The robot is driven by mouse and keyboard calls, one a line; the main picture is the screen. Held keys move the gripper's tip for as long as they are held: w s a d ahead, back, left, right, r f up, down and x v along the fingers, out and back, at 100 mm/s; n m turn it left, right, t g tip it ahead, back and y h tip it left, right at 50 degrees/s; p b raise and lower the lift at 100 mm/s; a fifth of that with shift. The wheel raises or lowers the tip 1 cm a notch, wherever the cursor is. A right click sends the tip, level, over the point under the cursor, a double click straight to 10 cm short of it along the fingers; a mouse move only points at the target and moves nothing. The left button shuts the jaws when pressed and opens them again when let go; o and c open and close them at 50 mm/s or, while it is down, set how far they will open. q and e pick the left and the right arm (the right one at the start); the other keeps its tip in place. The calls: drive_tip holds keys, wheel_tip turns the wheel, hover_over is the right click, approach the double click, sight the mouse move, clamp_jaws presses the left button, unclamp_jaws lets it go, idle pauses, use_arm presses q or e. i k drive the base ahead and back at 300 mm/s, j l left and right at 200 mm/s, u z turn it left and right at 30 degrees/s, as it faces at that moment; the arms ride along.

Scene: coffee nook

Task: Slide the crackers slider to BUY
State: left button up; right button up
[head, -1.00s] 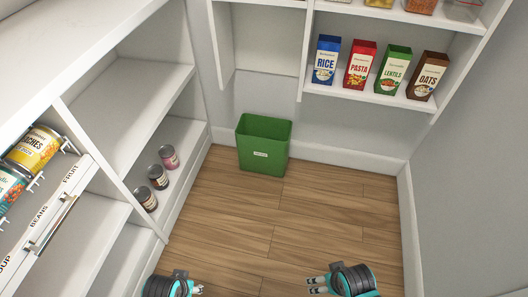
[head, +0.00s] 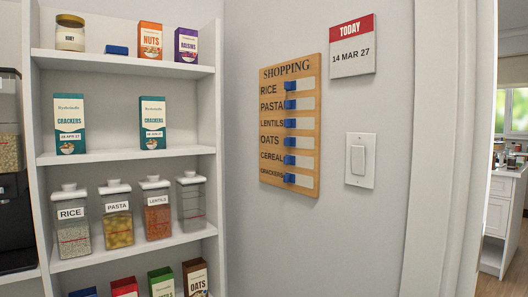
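A wooden SHOPPING board (head: 290,70) hangs on the grey wall right of the shelves. Its rows read RICE, PASTA, LENTILS, OATS, CEREAL and CRACKERS. Each row has a blue slider at the left end of its pale strip, beside the label. The crackers slider (head: 289,178) is the lowest one, also at the left. I cannot read a BUY mark. Two teal-and-white crackers boxes, a left one (head: 69,124) and a right one (head: 153,122), stand upright on a shelf. Neither gripper is in the current view.
A calendar (head: 352,46) reads TODAY 14 MAR 27. A light switch (head: 360,160) is right of the board. Shelves hold labelled jars, including a rice jar (head: 72,220), and a nearly empty jar (head: 191,203). A doorway opens at far right. The wall before the board looks clear.

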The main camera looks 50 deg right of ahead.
sight(288, 177)
drive_tip(key=z, duration=1.7)
